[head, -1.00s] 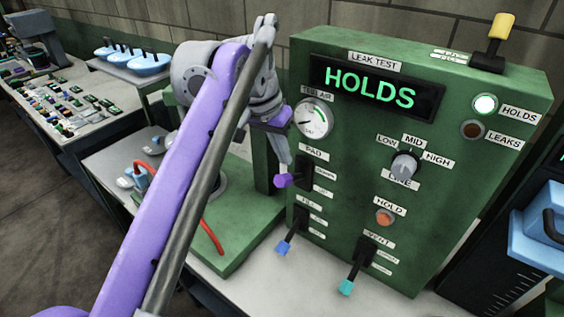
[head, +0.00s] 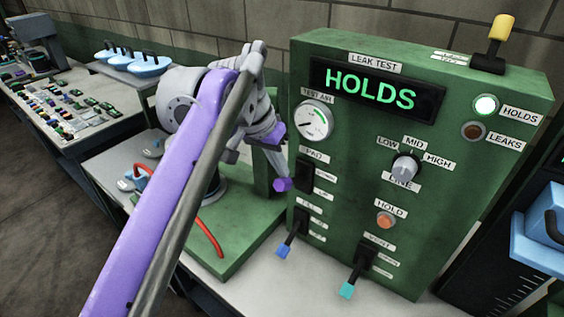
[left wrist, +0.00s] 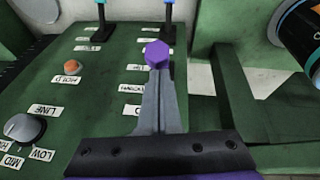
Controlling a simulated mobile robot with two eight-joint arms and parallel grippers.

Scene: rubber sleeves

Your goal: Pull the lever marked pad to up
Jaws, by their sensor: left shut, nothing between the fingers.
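The pad lever has a purple knob (head: 282,184) and sticks out to the left from its black switch box (head: 305,176) under the PAD label, on the green leak test panel (head: 350,215). Its exact setting is hard to tell. My left gripper (head: 280,166) is shut and empty, its fingers pointing down with the tips right at the knob. In the left wrist view the shut fingers (left wrist: 157,80) end at the purple knob (left wrist: 157,53), which shows just past the tips. Contact cannot be told. My right gripper is in neither view.
A blue-knobbed lever (head: 282,252) and a teal-knobbed lever (head: 347,291) stick out lower on the panel. A yellow-knobbed lever (head: 501,28) stands on top. The display (head: 375,90) reads HOLDS. A red hose (head: 205,237) lies left of the panel.

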